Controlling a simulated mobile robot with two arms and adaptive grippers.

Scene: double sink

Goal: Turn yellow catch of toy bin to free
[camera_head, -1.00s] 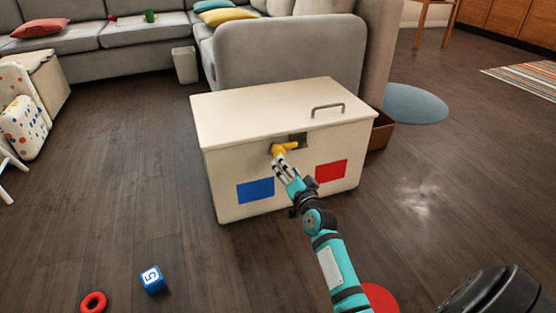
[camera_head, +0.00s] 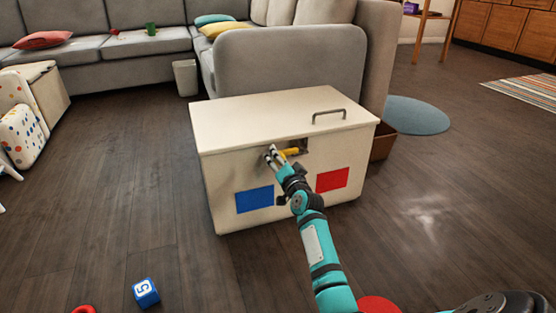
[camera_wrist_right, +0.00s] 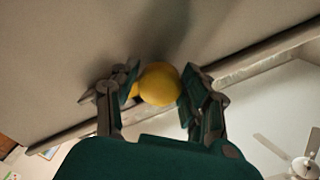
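The cream toy bin (camera_head: 225,172) stands on the floor with its lid down. Its yellow catch (camera_head: 291,151) is on the upper front, lying nearly level and pointing left from its dark mount (camera_head: 303,146). My right gripper (camera_head: 271,154) is at the catch's left end, its fingers hiding the knob in the head view. In the right wrist view the round yellow knob (camera_wrist_right: 159,84) sits between the two fingers of my right gripper (camera_wrist_right: 158,90), which appear to touch it on both sides. My left gripper is not in view.
A grey handle (camera_head: 328,114) is on the lid. A grey sofa (camera_head: 285,60) stands close behind the bin, and a brown box (camera_head: 383,143) is at its right. A blue block (camera_head: 146,292) and a red ring (camera_head: 84,309) lie on the floor at front left.

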